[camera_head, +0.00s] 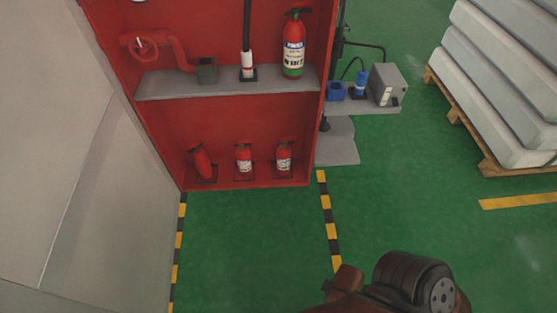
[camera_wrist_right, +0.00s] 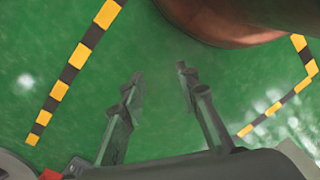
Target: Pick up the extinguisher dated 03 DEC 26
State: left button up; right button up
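Three small red extinguishers stand in the bottom of the red cabinet (camera_head: 210,125) in the head view: a left one (camera_head: 202,160) that is tilted, a middle one (camera_head: 244,157) and a right one (camera_head: 284,156). A larger red and green extinguisher (camera_head: 293,45) stands on the cabinet's shelf. The dates on their labels are too small to read. My right gripper (camera_wrist_right: 160,85) is open and empty above the green floor in its wrist view. Part of my arm shows at the lower right of the head view, well in front of the cabinet. My left gripper is out of view.
The grey shelf (camera_head: 215,86) also holds a dark block (camera_head: 207,70) and a black and white pipe. A grey wall stands left. Stacked mattresses (camera_head: 490,90) lie on a wooden pallet (camera_head: 485,150) at right. The striped floor in front of the cabinet is clear.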

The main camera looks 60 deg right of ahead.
aim_at(283, 153)
jog(key=u, duration=0.85)
jog(key=i, duration=0.85)
jog(key=z, duration=2.9)
jog(key=i, duration=0.5)
jog(key=z, duration=2.1)
jog(key=i, duration=1.3)
jog(key=u, duration=0.6)
